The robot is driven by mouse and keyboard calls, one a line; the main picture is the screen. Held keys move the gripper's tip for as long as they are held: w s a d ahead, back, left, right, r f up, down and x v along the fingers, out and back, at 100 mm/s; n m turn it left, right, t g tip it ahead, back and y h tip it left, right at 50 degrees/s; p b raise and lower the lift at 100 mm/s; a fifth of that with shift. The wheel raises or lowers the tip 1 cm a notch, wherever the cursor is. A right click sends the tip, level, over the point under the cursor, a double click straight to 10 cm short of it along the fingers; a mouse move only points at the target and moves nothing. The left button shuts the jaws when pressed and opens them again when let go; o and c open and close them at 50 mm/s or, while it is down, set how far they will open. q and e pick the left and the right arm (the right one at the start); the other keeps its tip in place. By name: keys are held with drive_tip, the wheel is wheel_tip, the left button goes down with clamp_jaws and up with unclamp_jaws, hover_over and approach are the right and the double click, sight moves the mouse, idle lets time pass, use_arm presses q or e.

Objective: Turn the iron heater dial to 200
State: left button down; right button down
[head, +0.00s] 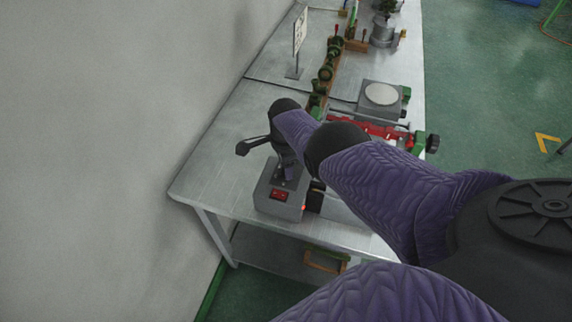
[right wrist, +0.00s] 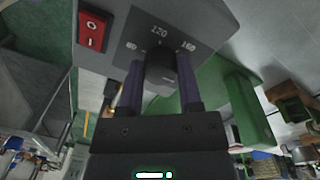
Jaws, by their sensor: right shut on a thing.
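The iron heater (head: 278,207) is a grey box near the front left corner of the table. Its dial (right wrist: 160,70) is a dark knob on a dark plate, with 80, 120 and 160 legible around it in the right wrist view. A mark for 200 does not show, and I cannot tell where the dial points. My right gripper (right wrist: 160,88) is shut on the dial, one finger on each side. My left gripper is not in view.
A red rocker switch (right wrist: 93,30) sits beside the dial plate. Behind the heater are a red device (head: 380,130), a grey unit with a round plate (head: 381,95) and a sign on a stand (head: 299,35). The table's left part (head: 215,165) is clear beside the wall.

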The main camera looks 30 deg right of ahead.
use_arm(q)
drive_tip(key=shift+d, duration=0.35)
use_arm(e)
drive_tip(key=shift+w+r+m, duration=0.1)
drive_tip(key=shift+m, duration=0.2)
drive_tip(key=shift+c, duration=1.4)
unclamp_jaws()
drive_tip(key=shift+d, duration=0.1)
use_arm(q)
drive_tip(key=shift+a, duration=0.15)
use_arm(e)
drive_tip(key=shift+r, duration=0.1)
use_arm(q)
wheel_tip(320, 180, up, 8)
drive_tip(key=p, duration=0.8)
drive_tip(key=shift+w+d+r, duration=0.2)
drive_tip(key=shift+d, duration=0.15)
use_arm(e)
wheel_tip(320, 180, up, 10)
drive_tip(key=shift+w+f, duration=0.15)
drive_tip(key=shift+f, duration=0.05)
